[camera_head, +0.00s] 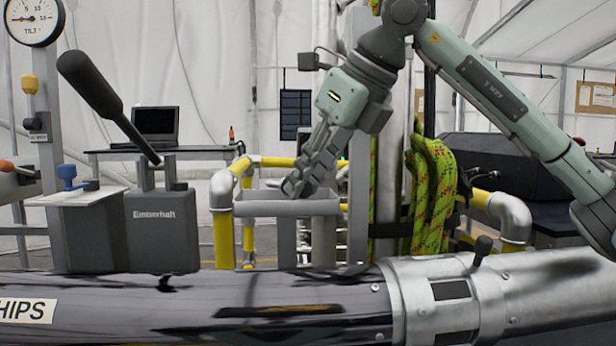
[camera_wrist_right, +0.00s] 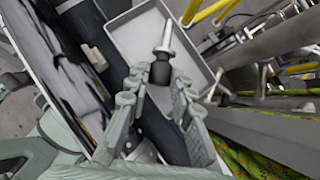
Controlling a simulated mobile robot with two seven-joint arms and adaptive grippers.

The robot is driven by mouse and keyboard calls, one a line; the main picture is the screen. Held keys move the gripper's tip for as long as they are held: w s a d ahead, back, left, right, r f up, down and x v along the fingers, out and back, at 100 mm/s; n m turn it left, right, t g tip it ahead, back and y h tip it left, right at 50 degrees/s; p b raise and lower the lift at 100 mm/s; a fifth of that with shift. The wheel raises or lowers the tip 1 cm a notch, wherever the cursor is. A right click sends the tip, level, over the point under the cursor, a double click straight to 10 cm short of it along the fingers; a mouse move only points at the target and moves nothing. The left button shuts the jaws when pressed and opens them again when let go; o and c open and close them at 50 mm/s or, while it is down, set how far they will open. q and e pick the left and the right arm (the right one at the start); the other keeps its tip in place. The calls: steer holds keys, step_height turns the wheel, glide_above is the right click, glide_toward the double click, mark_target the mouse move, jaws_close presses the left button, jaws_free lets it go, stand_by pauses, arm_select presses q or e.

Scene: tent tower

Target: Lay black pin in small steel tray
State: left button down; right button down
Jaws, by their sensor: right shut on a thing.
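My right gripper (camera_head: 294,188) reaches down into the small steel tray (camera_head: 262,208), with its fingertips at or just below the rim. In the right wrist view, the gripper (camera_wrist_right: 158,90) is shut on the black pin (camera_wrist_right: 160,72). The pin's black head is between the fingertips and its pale metal shaft points away, over the floor of the tray (camera_wrist_right: 199,72). I cannot tell whether the pin touches the tray floor. The pin is hidden in the head view. My left gripper is not in view.
A long glossy black cylinder (camera_head: 180,310) with a silver end (camera_head: 500,290) crosses the front. A grey Emberhalt box (camera_head: 160,230) with a lever (camera_head: 95,90) stands left of the tray. Yellow railings (camera_head: 222,238) and a green rope (camera_head: 430,190) are close by.

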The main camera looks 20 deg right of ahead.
steer(key=c, duration=1.3)
jaws_free()
steer(key=shift+o, duration=0.2)
steer(key=v, duration=1.2)
